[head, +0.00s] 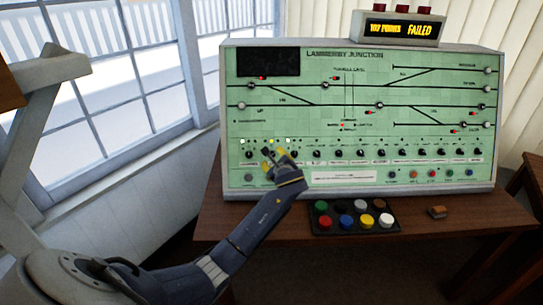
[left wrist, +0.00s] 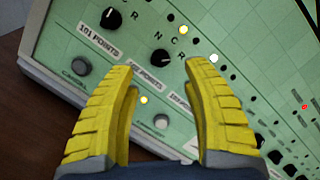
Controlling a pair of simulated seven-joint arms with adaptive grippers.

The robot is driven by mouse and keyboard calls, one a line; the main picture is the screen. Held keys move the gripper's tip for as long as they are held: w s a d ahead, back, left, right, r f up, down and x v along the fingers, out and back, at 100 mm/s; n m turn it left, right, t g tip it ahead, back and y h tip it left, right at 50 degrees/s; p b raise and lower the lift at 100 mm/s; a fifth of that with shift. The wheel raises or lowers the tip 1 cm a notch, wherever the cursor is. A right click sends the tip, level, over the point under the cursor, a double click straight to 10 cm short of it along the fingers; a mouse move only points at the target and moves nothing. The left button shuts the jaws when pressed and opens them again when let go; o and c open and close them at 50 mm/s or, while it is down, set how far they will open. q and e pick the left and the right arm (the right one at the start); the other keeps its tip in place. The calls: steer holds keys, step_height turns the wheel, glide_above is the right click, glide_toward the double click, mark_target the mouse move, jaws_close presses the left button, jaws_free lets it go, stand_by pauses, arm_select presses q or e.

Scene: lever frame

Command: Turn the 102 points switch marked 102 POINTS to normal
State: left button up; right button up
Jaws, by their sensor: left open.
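The signal panel (head: 400,75) stands on the desk, with a row of black knobs along its lower part. In the left wrist view, a black knob (left wrist: 160,57) with N, C, R letters sits between and just beyond my fingertips. Its label (left wrist: 146,78) ends in "POINTS"; its start is hidden by a finger. The knob's setting is too small to tell surely. The neighbouring knob (left wrist: 112,18) is labelled 101 POINTS. My left gripper (left wrist: 159,68) has its yellow fingers open on either side; contact with the knob cannot be told. It also shows in the head view (head: 275,158). My right gripper is out of view.
A lit yellow lamp (left wrist: 183,30) and a lit white lamp (left wrist: 213,58) are near the knob. A grey button (left wrist: 82,67) and a white button (left wrist: 161,121) lie below. A tray of coloured buttons (head: 316,227) and a small brown block (head: 437,212) are on the desk (head: 480,212).

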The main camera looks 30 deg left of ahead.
mark_target(272, 155)
arm_select(q)
steer(key=shift+x, duration=3.1)
steer(key=shift+c, duration=0.6)
jaws_close()
